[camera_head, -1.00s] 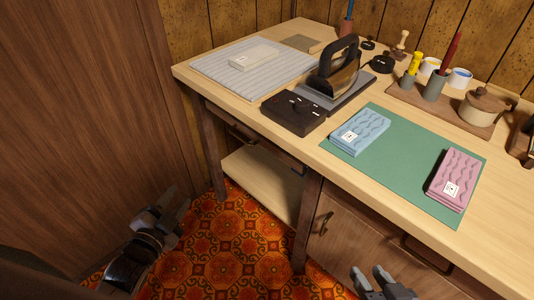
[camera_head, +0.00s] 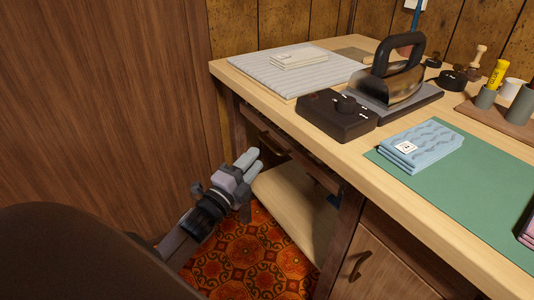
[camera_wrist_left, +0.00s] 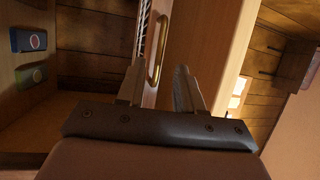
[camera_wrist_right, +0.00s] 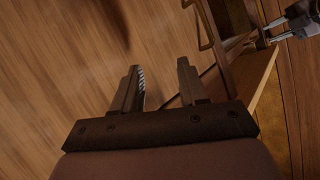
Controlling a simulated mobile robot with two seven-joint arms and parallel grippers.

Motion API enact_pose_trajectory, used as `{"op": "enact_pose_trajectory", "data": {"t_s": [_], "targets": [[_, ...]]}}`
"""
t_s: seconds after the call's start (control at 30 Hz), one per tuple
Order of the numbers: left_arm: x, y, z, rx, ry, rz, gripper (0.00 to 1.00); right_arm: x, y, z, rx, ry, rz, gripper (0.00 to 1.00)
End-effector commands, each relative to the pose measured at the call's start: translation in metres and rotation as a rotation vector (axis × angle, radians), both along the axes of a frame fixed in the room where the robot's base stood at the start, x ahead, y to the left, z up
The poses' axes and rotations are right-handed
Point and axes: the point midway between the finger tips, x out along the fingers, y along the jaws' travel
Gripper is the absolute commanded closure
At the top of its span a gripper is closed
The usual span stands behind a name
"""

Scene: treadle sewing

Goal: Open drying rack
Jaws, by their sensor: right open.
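A pull-out front with a handle (camera_head: 272,146) sits under the left part of the worktable; I take it to be the drying rack. In the left wrist view a brass handle (camera_wrist_left: 158,50) runs along its front, with a strip of thin wires (camera_wrist_left: 143,30) beside it. The front looks nearly closed. My left gripper (camera_head: 251,163) is just in front of it, its fingers pointing at the handle. In the left wrist view its fingers (camera_wrist_left: 160,82) are apart, with the handle ahead between them and nothing held. My right gripper (camera_wrist_right: 160,80) is open and empty.
A lower shelf (camera_head: 295,205) lies below the front. A cupboard door (camera_head: 385,262) is to the right. On the worktable are an iron (camera_head: 392,82), a black box (camera_head: 337,115) and blue folded cloth (camera_head: 422,146). A wooden wall (camera_head: 105,100) closes the left side.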

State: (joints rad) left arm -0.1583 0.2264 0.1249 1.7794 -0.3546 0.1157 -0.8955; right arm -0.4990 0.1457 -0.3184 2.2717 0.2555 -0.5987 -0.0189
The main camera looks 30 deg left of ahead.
Motion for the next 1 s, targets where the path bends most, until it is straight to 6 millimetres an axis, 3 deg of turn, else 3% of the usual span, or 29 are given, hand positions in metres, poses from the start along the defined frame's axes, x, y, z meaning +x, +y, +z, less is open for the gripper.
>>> {"op": "enact_pose_trajectory", "data": {"t_s": [0.33,0.77,0.9,1.0], "targets": [[0.042,0.000,0.006,-0.002,0.000,-0.001,0.64,0.002,0.008,-0.003,0.051,0.002,0.016,0.57],[0.049,0.000,0.008,-0.003,0.002,-0.001,0.64,0.002,0.010,-0.002,0.061,0.005,0.020,0.57],[0.049,0.000,0.008,-0.003,0.002,-0.001,1.00,0.002,0.010,-0.002,0.061,0.005,0.020,0.57],[0.049,0.000,0.008,-0.003,0.002,-0.001,1.00,0.002,0.010,-0.002,0.062,0.004,0.020,0.57]]}}
